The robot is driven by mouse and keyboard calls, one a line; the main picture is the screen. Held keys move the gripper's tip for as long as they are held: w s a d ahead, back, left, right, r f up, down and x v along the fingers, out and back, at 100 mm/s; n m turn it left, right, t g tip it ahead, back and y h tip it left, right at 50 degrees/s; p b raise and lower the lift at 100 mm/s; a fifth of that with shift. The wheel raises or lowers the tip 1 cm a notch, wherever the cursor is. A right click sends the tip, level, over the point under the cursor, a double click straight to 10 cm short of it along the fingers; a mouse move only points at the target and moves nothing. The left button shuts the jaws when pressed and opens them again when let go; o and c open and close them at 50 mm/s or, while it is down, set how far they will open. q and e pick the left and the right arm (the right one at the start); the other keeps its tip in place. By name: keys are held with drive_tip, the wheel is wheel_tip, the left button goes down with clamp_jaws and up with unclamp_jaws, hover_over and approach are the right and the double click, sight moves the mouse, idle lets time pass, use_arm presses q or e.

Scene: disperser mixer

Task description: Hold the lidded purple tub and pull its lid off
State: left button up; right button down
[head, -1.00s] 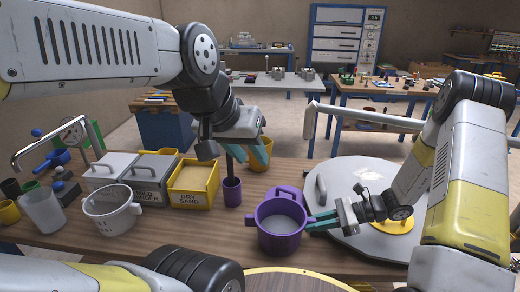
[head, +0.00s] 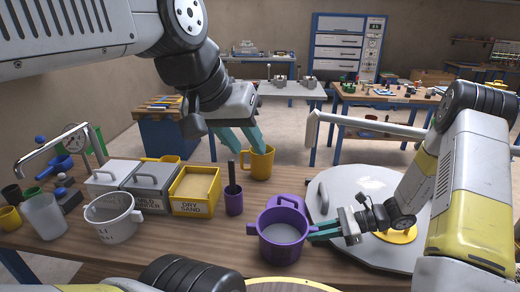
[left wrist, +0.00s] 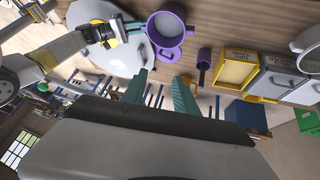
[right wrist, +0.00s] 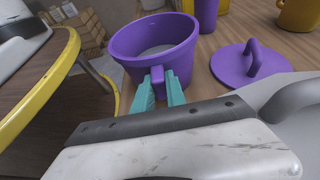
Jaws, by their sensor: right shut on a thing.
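The purple tub (head: 281,252) stands upright on the wooden bench with its top uncovered and grey material inside. It also shows in the right wrist view (right wrist: 140,55) and the left wrist view (left wrist: 167,38). My right gripper (head: 311,233) is shut on the tub's side handle (right wrist: 157,78). The round purple lid (right wrist: 228,68), with a loop handle on top, lies flat on the bench beside the tub, apart from it. In the head view it is partly hidden behind the tub. My left gripper (head: 243,138) is open and empty, raised above the bench behind the tub.
A purple cup (head: 234,204) with a dark rod stands left of the tub. A yellow mug (head: 262,163) stands behind. Yellow dry sand bin (head: 193,207), grey lidded bins and a white pot (head: 112,222) are further left. A large grey disc (head: 340,190) lies right.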

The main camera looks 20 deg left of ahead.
use_arm(q)
drive_tip(key=shift+s+a+r, duration=0.1)
drive_tip(key=shift+s+r, duration=0.15)
drive_tip(key=shift+r, duration=0.5)
drive_tip(key=shift+s+a+r, duration=0.1)
drive_tip(key=shift+s+r, duration=0.1)
drive_tip(key=shift+r, duration=0.55)
drive_tip(key=shift+s+a+r, duration=0.1)
drive_tip(key=shift+s+r, duration=0.15)
drive_tip(key=shift+r, duration=0.5)
use_arm(e)
drive_tip(key=c, duration=1.7)
unclamp_jaws()
drive_tip(key=shift+r, duration=0.15)
drive_tip(key=shift+r, duration=0.5)
drive_tip(key=shift+o, duration=0.4)
drive_tip(key=o, duration=0.5)
drive_tip(key=shift+c, duration=0.2)
